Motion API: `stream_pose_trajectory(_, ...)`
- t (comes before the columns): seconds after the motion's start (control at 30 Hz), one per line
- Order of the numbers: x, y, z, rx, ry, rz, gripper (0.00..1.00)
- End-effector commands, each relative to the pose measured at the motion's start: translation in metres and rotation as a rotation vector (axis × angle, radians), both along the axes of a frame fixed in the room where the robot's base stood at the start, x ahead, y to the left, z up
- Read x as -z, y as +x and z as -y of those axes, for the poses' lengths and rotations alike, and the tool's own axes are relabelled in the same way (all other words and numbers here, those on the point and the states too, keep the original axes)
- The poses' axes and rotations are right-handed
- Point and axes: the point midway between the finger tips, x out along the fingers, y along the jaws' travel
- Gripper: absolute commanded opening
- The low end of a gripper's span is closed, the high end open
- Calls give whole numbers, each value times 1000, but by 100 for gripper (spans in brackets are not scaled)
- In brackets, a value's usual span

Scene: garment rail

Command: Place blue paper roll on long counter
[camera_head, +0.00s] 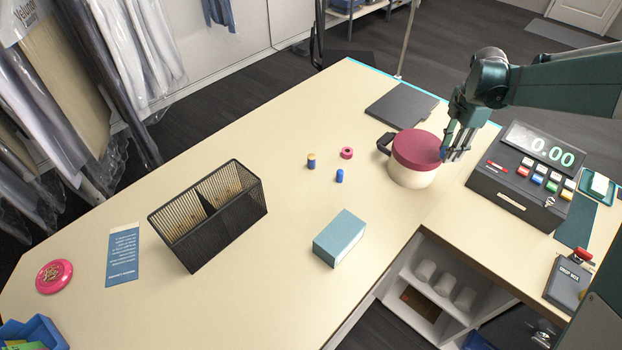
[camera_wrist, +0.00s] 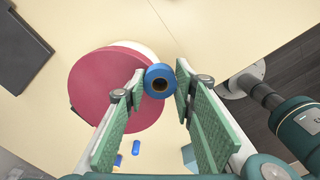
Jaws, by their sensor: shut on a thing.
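The blue paper roll (camera_wrist: 150,77) is between the fingertips of my gripper (camera_wrist: 160,82) in the wrist view, its dark open end facing the camera. In the head view my gripper (camera_head: 455,150) is at the right, beside the pot with a dark red lid (camera_head: 417,149). Only a small blue bit of the roll (camera_head: 443,153) shows there, mostly hidden by the fingers. The long counter (camera_head: 280,280) is the beige top across the middle. I cannot tell whether the roll touches the counter or the pot.
A cash register (camera_head: 523,176) stands right of the pot, a dark flat pad (camera_head: 401,105) behind it. Small spools, including a blue one (camera_head: 339,176), a teal box (camera_head: 340,238) and a black mesh organizer (camera_head: 208,215) stand on the counter. The counter's front middle is bare.

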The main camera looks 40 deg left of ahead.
Motion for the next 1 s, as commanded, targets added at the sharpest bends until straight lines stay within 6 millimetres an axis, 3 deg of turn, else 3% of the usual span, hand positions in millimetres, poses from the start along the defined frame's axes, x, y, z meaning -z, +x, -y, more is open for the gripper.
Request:
stream_pose_trajectory(0.1, 0, -17, -36, -62, 0, 0, 17)
stream_pose_trajectory(0.57, 0, -91, -161, -293, 0, 0, 18)
stream_pose_trajectory(1.0, 0, -180, -269, -514, 0, 0, 18)
